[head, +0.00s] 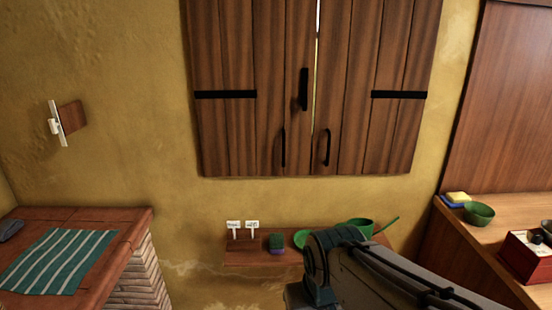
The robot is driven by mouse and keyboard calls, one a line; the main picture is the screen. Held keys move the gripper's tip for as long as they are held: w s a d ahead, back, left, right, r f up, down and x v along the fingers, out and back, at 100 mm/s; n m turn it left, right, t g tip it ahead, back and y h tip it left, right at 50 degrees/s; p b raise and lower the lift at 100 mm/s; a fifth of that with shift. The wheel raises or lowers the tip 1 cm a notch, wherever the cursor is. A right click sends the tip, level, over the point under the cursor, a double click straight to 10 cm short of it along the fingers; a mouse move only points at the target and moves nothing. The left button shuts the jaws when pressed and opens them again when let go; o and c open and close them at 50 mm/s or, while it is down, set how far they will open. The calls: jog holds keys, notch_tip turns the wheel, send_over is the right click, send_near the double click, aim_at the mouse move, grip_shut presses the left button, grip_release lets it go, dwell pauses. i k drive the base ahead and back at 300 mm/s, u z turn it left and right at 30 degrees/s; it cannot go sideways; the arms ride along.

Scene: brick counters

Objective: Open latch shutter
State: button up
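The wooden shutter has a left panel (225,130) and a right panel (395,135), mounted on the yellow wall. The panels stand side by side, with a thin bright gap between them at the top. A black latch (303,90) sits upright on the left panel near the seam. Below it are two black pull handles, one on the left panel (283,148) and one on the right panel (326,147). My arm shows at the bottom, below the shutter and apart from it. My gripper is not visible.
A small wooden shelf (250,257) below the shutter holds green dishes (360,227) and a small potted item (276,243). A brick counter (128,230) with a striped cloth (62,260) stands left. A wooden counter (480,240) with a bowl (479,214) and red box (525,255) stands right.

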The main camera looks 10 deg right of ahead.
aim_at(248, 58)
jog(key=u, duration=0.25)
jog(key=i, duration=0.85)
jog(key=z, duration=0.6)
